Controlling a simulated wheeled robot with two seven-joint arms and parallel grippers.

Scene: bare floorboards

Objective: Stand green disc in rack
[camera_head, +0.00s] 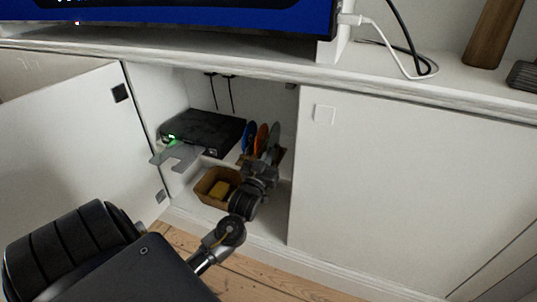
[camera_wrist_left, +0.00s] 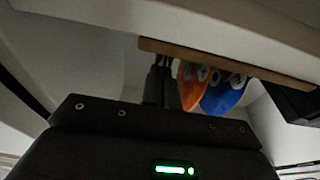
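The rack (camera_head: 283,151) stands inside the open cabinet, with a blue disc (camera_head: 249,138) and an orange disc (camera_head: 261,138) upright in it. A darker disc-like shape (camera_head: 273,142) is beside them. In the left wrist view, the rack's wooden strip (camera_wrist_left: 225,62) shows with the orange disc (camera_wrist_left: 190,88) and the blue disc (camera_wrist_left: 224,94). I cannot make out a green disc in either view. My left gripper (camera_head: 264,168) is inside the cabinet, just in front of the rack. Its fingertips are too small and dark to read. My right gripper is not in view.
A black router (camera_head: 204,131) with a green light sits left of the rack. A brown basket (camera_head: 206,193) holding a yellow item is below. A grey notched plate (camera_head: 178,158) juts out near the router. The open door (camera_head: 70,150) and closed panel (camera_head: 390,185) flank the opening.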

